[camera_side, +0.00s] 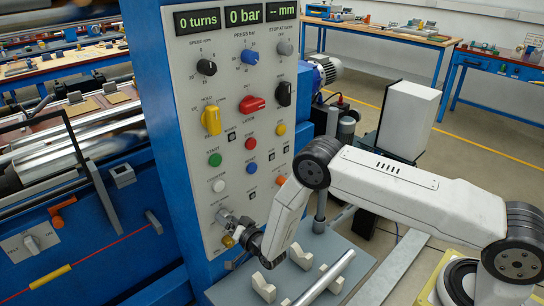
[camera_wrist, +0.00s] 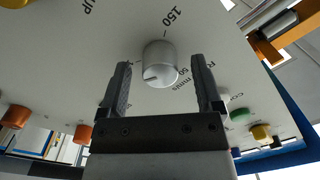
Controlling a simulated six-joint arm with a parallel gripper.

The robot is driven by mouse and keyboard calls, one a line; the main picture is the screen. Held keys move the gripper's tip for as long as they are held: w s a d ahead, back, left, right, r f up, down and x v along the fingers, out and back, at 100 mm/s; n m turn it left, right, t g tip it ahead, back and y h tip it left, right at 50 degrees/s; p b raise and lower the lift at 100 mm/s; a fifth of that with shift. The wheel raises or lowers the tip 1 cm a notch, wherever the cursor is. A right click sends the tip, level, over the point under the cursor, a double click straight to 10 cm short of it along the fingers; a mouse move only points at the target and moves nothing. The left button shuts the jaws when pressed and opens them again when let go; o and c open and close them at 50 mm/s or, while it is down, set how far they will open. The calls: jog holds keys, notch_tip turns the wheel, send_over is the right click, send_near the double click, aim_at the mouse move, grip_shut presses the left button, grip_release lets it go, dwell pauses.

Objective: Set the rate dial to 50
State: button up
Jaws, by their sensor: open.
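A silver round dial (camera_wrist: 160,62) sits on the grey panel in the middle of the wrist view. The printed marks "150" and "50" stand around it, and a dark pointer line on its face points to the lower left of that view. My gripper (camera_wrist: 159,64) is open, with one finger on each side of the dial and a visible gap at both sides. In the side view my gripper (camera_side: 231,225) is at the lower part of the panel, where its fingers partly hide the dial.
Below my gripper, a grey plate (camera_side: 340,262) holds pale V-shaped blocks (camera_side: 262,288) and a metal rod (camera_side: 325,279).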

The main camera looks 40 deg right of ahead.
grip_shut()
jog(key=shift+n, duration=0.3)
jog(key=n, duration=1.1)
jog(key=shift+d, duration=0.1)
jog(key=n, duration=0.6)
jog(key=shift+h, duration=0.3)
jog(key=n, duration=0.5)
jog(key=shift+n, duration=0.4)
